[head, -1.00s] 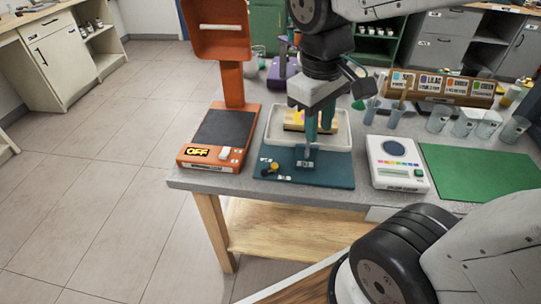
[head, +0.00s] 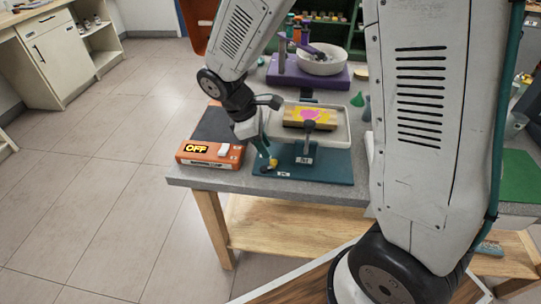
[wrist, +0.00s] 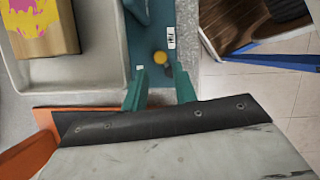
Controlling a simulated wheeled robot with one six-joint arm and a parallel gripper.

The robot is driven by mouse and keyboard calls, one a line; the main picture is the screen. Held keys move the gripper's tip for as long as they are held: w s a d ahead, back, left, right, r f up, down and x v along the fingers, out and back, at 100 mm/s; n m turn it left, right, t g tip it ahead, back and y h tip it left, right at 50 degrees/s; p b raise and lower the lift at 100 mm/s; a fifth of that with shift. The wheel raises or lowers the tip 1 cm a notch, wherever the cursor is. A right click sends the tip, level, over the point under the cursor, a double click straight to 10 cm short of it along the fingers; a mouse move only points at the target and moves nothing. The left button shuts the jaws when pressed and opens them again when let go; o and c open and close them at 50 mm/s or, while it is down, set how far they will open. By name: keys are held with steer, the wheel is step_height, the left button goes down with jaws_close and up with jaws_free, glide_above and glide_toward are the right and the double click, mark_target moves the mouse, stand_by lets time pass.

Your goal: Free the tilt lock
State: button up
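A teal base plate (head: 325,171) lies at the table's front edge and carries a pale tray (head: 340,134). A small yellow and black knob (head: 269,165) sits at the plate's front left; I take it for the tilt lock. It also shows in the wrist view (wrist: 160,57). A black-knobbed lever (head: 309,127) stands at the tray's front. My gripper (head: 263,152) points down just above the yellow knob. In the wrist view its teal fingers (wrist: 160,72) are apart and empty, with the knob beyond the gap between them. Contact cannot be told.
A wood block (head: 297,118) with yellow and pink paint lies in the tray. An orange device (head: 208,153) reading OFF stands close left of the plate. A purple stand (head: 300,76) with a white bowl is behind. My arm hides much of the table's right side.

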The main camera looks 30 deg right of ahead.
mark_target(274, 163)
steer(key=x, duration=0.5)
steer(key=shift+c, duration=0.3)
jaws_close()
steer(key=m, duration=0.1)
steer(key=m+g, duration=0.1)
steer(key=m, duration=0.1)
steer(key=shift+s+r+y, duration=0.1)
steer(key=shift+s+y, duration=0.2)
steer(key=shift+o, duration=0.3)
jaws_free()
